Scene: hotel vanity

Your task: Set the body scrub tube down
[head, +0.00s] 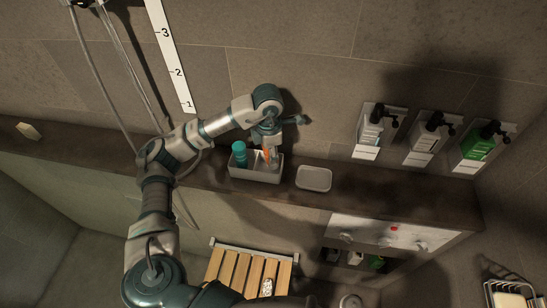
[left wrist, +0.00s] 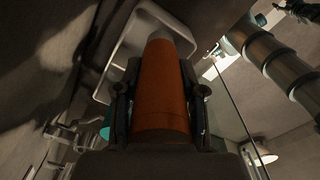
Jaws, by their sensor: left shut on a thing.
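The orange body scrub tube (head: 267,156) is held by my left gripper (head: 268,142) over the grey rectangular tray (head: 257,178) on the ledge. In the left wrist view the tube (left wrist: 162,95) fills the space between the two dark fingers (left wrist: 162,104), which are shut on it. Its far end points toward the pale tray (left wrist: 118,47). I cannot tell whether the tube touches the tray's floor. A teal bottle (head: 239,155) stands at the tray's left end, beside the tube. My right gripper is not in view.
A shallow pale dish (head: 314,179) sits on the ledge right of the tray. Wall dispensers (head: 424,139) hang further right, above the ledge (head: 400,198). A pale block (head: 28,130) lies far left. A slatted wooden seat (head: 243,272) is below.

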